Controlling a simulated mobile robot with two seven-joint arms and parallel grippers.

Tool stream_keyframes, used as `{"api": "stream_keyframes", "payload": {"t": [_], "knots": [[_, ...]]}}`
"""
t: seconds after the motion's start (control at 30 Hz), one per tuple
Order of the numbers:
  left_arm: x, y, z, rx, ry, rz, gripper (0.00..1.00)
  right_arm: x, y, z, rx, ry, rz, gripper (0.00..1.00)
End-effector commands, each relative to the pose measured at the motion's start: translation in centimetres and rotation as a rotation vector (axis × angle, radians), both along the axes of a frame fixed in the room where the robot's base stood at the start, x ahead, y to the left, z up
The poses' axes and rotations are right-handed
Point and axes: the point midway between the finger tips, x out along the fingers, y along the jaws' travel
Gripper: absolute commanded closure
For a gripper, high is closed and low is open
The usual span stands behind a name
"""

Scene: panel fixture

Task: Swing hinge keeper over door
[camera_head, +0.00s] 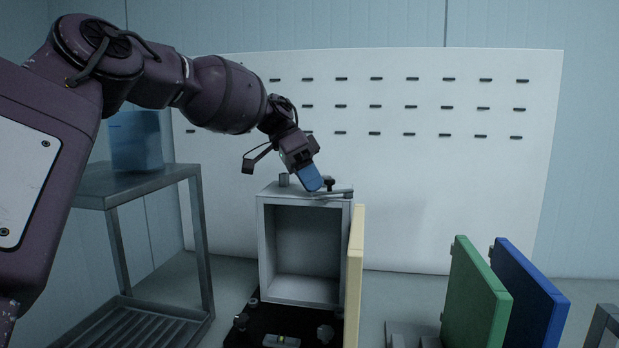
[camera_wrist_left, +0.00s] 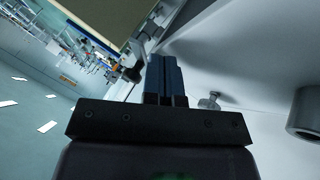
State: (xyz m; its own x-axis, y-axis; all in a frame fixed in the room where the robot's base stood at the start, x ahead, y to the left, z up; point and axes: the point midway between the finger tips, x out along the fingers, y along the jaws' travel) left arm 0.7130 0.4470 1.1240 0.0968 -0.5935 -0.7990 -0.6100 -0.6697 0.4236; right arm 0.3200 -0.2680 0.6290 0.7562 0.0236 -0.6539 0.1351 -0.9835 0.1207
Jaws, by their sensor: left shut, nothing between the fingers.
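A grey open-fronted box (camera_head: 264,245) stands in the middle of the head view. A cream door panel (camera_head: 354,285) stands at its right side, seen nearly edge-on and swung open. A flat metal keeper arm (camera_head: 335,193) with a dark knob lies at the top right corner of the box. My left gripper (camera_head: 310,180) has its blue fingers pointing down, close to the keeper's left end; I cannot tell if they touch it. In the left wrist view its fingers (camera_wrist_left: 164,82) are together and empty, with the cream door (camera_wrist_left: 92,18) beyond. My right gripper is not in view.
A short grey post (camera_head: 283,180) stands on the box's top left. Green (camera_head: 470,300) and blue (camera_head: 530,295) panels stand at the right. A metal table (camera_head: 130,190) with a blue bin (camera_head: 136,142) is at the left. A white slotted board (camera_head: 430,190) is behind.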

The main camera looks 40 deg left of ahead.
Motion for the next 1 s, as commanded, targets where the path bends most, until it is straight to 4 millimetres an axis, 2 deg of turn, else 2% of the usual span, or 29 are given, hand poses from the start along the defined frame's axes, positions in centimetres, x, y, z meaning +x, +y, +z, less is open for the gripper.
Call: {"api": "stream_keyframes", "payload": {"t": [0.53,1.0], "knots": [[-0.3,-0.5,-0.1,0.000,0.001,0.002,1.00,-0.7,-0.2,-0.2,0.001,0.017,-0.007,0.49],[-0.7,-0.8,-0.1,0.001,0.001,0.000,1.00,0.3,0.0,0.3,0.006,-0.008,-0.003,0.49]]}}
